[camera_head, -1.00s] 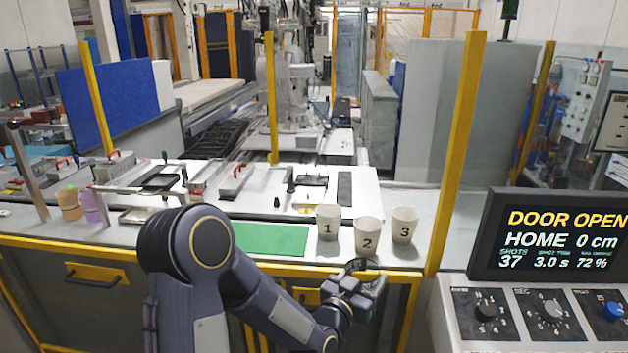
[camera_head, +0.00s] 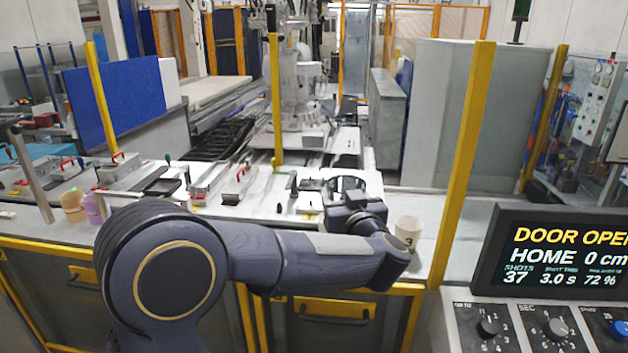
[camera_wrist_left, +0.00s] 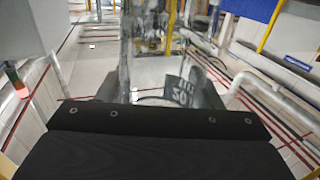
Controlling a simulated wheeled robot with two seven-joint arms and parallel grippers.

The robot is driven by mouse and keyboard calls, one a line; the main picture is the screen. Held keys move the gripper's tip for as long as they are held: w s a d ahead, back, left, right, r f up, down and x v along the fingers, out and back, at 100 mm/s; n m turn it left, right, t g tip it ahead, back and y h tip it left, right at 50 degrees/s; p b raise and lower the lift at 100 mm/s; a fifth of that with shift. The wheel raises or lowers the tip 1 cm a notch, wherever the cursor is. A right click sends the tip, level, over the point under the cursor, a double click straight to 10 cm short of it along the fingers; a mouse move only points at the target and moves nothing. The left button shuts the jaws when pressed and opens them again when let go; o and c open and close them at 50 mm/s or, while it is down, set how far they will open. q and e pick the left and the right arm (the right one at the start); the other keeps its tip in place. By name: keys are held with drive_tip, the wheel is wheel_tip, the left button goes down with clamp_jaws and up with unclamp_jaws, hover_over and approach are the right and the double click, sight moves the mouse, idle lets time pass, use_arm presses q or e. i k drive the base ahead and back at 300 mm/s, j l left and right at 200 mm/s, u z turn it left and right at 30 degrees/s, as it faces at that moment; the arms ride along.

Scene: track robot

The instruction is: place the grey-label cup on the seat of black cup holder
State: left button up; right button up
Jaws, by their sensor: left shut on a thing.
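The paper cup marked 3 (camera_head: 407,232) stands on the bench, partly covered by my left forearm. The cups marked 1 and 2 do not show now. No grey label can be made out on any cup. My left gripper (camera_head: 348,188) is over the bench, left of and beyond cup 3. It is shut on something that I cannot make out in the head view. In the left wrist view, a wide black part fills the bottom and the held thing is not clear. I cannot tell which dark item is the black cup holder. My right gripper is not in view.
Clamps and dark fixtures (camera_head: 160,184) lie on the white bench. A tan cup (camera_head: 72,206) and a purple cup (camera_head: 92,208) stand at the left. A yellow post (camera_head: 463,165) rises right of cup 3. A control panel (camera_head: 555,255) is at front right.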

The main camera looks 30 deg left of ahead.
sight(316, 183)
drive_tip(key=i+j, duration=0.25)
drive_tip(key=j, duration=0.15)
drive_tip(key=i+j, duration=0.2)
drive_tip(key=j, duration=0.15)
drive_tip(key=i+j, duration=0.25)
drive_tip(key=j, duration=0.15)
drive_tip(key=i+j, duration=0.2)
drive_tip(key=j, duration=0.15)
